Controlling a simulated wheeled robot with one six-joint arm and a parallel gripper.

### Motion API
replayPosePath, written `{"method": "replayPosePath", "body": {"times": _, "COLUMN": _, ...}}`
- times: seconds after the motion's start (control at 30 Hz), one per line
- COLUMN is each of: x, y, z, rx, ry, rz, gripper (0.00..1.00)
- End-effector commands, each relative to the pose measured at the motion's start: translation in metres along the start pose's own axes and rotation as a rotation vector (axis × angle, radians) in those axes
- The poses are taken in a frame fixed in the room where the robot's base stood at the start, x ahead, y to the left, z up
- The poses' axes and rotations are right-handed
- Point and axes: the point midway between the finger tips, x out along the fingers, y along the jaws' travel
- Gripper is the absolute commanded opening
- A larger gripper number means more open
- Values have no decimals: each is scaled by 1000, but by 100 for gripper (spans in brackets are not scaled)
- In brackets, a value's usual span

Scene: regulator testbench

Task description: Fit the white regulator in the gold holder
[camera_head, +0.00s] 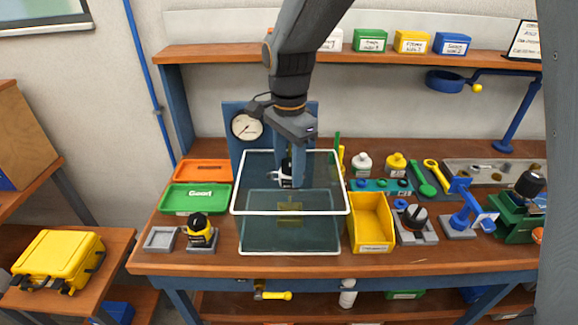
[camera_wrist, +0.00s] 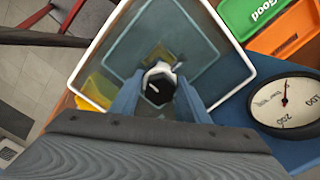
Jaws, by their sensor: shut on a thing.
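The white regulator (camera_head: 286,178), with a black knob on top, is between the blue fingers of my gripper (camera_head: 289,172). It also shows in the wrist view (camera_wrist: 158,84), knob facing the camera, with a finger on each side. My gripper is shut on it and points down over a clear-walled box with a white rim (camera_head: 291,213). The gold holder (camera_head: 289,207) is seen through the clear box, below the regulator in the head view. In the wrist view the holder (camera_wrist: 160,53) is partly hidden behind the regulator. I cannot tell the exact height between them.
A blue panel with a dial gauge (camera_head: 246,126) stands behind the box. Green (camera_head: 196,198) and orange (camera_head: 203,172) trays and a yellow-and-black regulator (camera_head: 199,228) are at left. A yellow bin (camera_head: 371,224) stands close at right. Tools and bottles crowd the right side.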

Motion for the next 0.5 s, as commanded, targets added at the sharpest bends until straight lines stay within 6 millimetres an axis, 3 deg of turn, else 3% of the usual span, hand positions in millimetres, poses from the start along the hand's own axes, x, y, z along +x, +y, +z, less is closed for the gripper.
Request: {"method": "replayPosePath", "body": {"times": 0.5, "x": 7, "y": 0, "z": 0, "rx": 0, "ry": 0, "rz": -1, "gripper": 2}}
